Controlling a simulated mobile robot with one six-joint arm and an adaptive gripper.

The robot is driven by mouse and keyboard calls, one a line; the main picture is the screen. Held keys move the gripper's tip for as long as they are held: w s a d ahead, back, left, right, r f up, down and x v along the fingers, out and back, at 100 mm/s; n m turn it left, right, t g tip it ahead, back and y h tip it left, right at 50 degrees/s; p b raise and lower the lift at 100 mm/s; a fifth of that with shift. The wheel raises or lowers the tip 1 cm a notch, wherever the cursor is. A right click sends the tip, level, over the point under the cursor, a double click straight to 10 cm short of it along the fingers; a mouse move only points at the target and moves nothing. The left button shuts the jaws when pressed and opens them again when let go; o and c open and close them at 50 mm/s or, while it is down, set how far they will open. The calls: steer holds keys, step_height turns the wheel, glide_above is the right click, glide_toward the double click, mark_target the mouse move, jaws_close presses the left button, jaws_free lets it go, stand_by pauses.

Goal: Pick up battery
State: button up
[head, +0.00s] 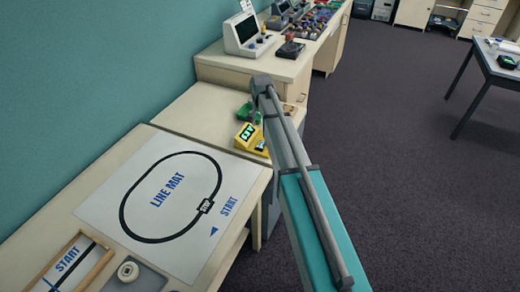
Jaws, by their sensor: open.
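My arm reaches from the bottom of the head view to the low table beside the wall. My gripper (254,117) is small at the arm's far end and points down over the table. It is open. It is close to a green item (243,112) and just behind a yellow device (249,137) with a lit green display. I cannot pick out a battery for sure. My arm hides part of the table around the gripper, and the fingertips are too small to show what lies between them.
A higher desk (275,70) behind holds a monitor device (244,35), a black device (290,49) and small parts. Open floor (420,190) lies to the right.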

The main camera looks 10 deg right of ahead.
steer(key=b, duration=0.5)
glide_above(261, 144)
steer(key=shift+s+f, duration=0.1)
steer(key=shift+f, duration=2.5)
steer(key=shift+f+b, duration=2.45)
steer(key=shift+f, duration=0.15)
steer(key=shift+c, duration=0.2)
jaws_close()
